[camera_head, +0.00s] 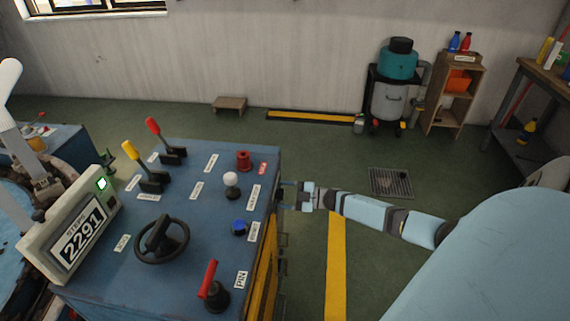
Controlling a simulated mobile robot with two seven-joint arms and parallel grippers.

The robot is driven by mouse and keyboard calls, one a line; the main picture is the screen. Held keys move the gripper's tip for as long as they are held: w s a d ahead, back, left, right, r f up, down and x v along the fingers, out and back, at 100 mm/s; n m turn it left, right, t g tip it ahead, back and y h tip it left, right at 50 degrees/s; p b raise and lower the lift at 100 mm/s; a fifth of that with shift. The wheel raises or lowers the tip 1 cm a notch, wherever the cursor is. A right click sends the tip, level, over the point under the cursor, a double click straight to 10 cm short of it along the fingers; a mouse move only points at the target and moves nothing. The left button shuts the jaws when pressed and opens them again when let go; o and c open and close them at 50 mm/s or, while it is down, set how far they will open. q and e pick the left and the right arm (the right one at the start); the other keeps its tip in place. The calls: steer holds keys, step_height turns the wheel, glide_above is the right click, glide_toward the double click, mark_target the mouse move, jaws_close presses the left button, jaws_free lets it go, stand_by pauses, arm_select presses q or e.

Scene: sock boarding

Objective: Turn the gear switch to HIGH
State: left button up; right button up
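A blue control console (190,209) fills the lower left. It carries a yellow-handled lever (131,151), a red-handled lever (153,126), a black handwheel (162,240), a white-topped knob (231,180), a blue button (239,228), a red knob (243,158) and a red-handled rotary switch (208,279). The labels are too small to read surely, so I cannot tell which control is the gear switch. My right gripper (284,196) is by the console's right edge, pointing left, apparently open and empty. My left gripper is not in view.
A floor drain (391,182), a teal-topped drum (392,85), a wooden shelf (439,105) and a workbench (543,73) are to the right. Floor with a yellow stripe (336,265) lies open right of the console.

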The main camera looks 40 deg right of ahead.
steer(key=v, duration=1.3)
steer(key=shift+s+d, duration=0.2)
steer(key=shift+s, duration=0.15)
